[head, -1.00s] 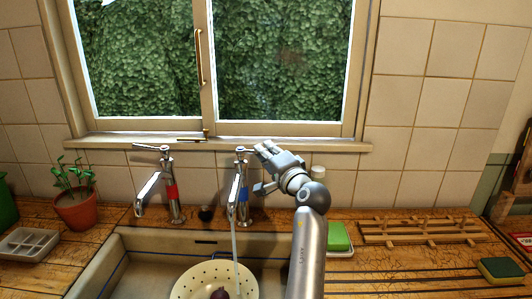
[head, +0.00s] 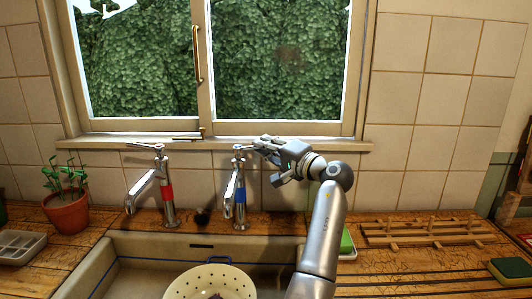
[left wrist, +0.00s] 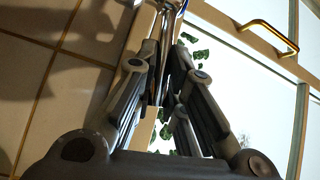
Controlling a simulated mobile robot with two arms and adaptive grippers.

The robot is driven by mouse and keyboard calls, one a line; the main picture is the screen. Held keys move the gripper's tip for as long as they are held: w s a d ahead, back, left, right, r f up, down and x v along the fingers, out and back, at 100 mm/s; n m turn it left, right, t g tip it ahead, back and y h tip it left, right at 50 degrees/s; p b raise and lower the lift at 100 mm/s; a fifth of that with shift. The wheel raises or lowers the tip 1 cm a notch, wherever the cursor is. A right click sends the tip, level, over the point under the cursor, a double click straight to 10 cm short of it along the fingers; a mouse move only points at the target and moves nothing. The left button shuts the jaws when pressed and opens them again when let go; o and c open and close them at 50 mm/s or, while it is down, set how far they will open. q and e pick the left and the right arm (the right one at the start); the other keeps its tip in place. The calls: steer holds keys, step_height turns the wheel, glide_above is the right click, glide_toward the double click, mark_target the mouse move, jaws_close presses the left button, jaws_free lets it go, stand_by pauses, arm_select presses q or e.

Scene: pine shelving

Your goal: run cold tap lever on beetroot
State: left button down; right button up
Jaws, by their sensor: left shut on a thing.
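The cold tap (head: 239,200), chrome with a blue band, stands behind the sink. Its lever (head: 240,147) is on top and points right, towards my left gripper (head: 261,144). That gripper is shut on the lever's end; in the left wrist view a chrome bar (left wrist: 168,45) shows between the fingers. No water stream shows below the spout. The beetroot (head: 215,296), dark purple, is only just visible at the bottom edge, inside the cream colander (head: 210,273) in the sink. My right gripper is not in view.
The hot tap (head: 167,195) with a red band stands to the left. A window sill (head: 300,143) runs close behind the gripper. A potted plant (head: 67,213) stands at left. A wooden rack (head: 425,231) and a sponge (head: 507,270) lie at right.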

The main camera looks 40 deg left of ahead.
arm_select(q)
steer(key=shift+a, duration=0.1)
steer(key=c, duration=1.5)
jaws_free()
steer(key=shift+a, duration=0.1)
steer(key=shift+d, duration=0.2)
steer(key=s+d, duration=0.1)
steer(key=d, duration=1)
steer(key=shift+d+f, duration=0.35)
